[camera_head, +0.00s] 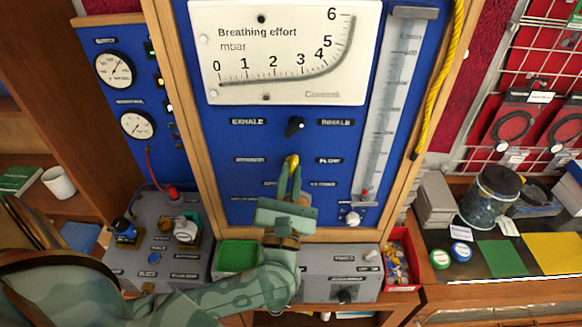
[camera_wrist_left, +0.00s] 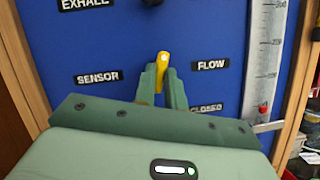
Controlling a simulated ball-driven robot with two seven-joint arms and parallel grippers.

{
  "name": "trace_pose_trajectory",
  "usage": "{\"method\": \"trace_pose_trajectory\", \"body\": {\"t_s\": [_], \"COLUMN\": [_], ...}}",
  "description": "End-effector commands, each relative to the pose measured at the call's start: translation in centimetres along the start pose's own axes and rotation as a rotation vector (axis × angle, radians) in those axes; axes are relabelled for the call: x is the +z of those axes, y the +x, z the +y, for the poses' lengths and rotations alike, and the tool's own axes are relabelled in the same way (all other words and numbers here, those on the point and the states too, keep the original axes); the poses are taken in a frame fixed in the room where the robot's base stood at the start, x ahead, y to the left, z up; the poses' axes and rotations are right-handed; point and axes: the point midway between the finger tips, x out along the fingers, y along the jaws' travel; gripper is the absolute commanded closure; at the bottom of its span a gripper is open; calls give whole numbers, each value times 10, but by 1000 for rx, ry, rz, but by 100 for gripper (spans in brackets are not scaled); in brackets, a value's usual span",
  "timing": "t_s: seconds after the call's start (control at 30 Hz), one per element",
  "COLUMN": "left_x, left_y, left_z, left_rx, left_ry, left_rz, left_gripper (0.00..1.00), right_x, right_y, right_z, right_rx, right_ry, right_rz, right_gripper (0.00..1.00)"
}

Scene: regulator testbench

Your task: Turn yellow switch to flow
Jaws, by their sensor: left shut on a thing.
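The yellow switch (camera_head: 291,160) sits on the blue panel (camera_head: 230,135), between a label on its left and the FLOW label (camera_head: 329,161) on its right. In the left wrist view the yellow switch (camera_wrist_left: 162,68) stands nearly upright, its top tilted slightly right. The SENSOR label (camera_wrist_left: 99,78) is to its left and the FLOW label (camera_wrist_left: 210,65) to its right. My left gripper (camera_head: 291,178) reaches up from below and is shut on the switch. In the left wrist view its green fingers (camera_wrist_left: 162,85) sit on either side of the lower switch, hiding its base. My right gripper is not seen.
A black knob (camera_head: 294,126) sits above, between EXHALE and INHALE. A clear flow tube (camera_head: 390,105) and a white knob (camera_head: 352,218) are to the right. A green tray (camera_head: 238,256) and a red bin (camera_head: 402,258) stand below. A yellow rope (camera_head: 438,75) hangs right.

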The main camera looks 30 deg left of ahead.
Motion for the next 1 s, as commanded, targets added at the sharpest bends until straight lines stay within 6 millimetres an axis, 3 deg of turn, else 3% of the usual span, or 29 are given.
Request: {"method": "trace_pose_trajectory", "body": {"t_s": [0.1, 0.5, 1.0], "left_x": [5, 4, 2], "left_y": [2, 2, 1], "left_z": [3, 5, 4], "left_rx": [-41, -147, -186], "left_ry": [102, 356, 451], "left_rz": [0, 0, -1], "left_gripper": [100, 100, 100], "right_x": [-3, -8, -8], "right_y": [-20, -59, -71], "right_z": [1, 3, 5], "right_rx": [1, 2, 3], "right_ry": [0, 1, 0], "right_rz": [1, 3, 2], "right_gripper": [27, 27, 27]}}
